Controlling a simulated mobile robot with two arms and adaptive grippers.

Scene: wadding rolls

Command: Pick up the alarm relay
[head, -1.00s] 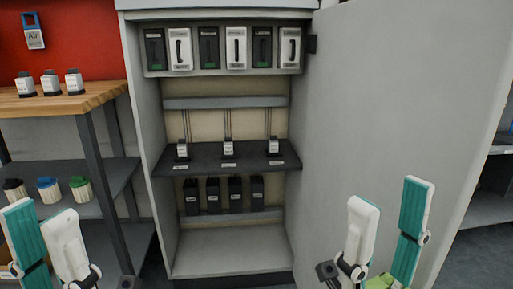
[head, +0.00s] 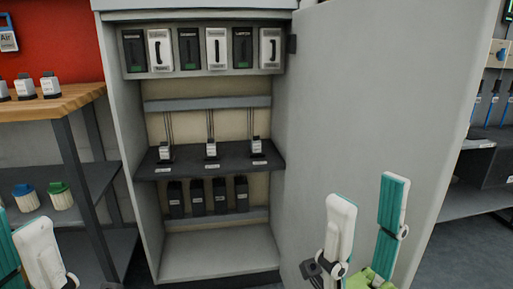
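Three small white relay-like units with dark bases stand on the dark middle shelf (head: 230,163) of an open grey cabinet: a left unit (head: 165,152), a middle unit (head: 211,150) and a right unit (head: 257,146). Their labels are too small to read, so I cannot tell which is the alarm relay. My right gripper (head: 368,192) is in front of the cabinet door, its fingers apart with nothing between them. My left gripper (head: 18,222) is at the lower left, partly cut off by the picture edge, its fingers apart and empty. Both are well short of the shelf.
The cabinet door (head: 390,110) stands open on the right. Black and white modules (head: 216,48) fill the top shelf, and several black blocks (head: 197,198) stand below the middle shelf. A wooden-topped bench (head: 50,101) stands left. The cabinet floor (head: 220,252) is bare.

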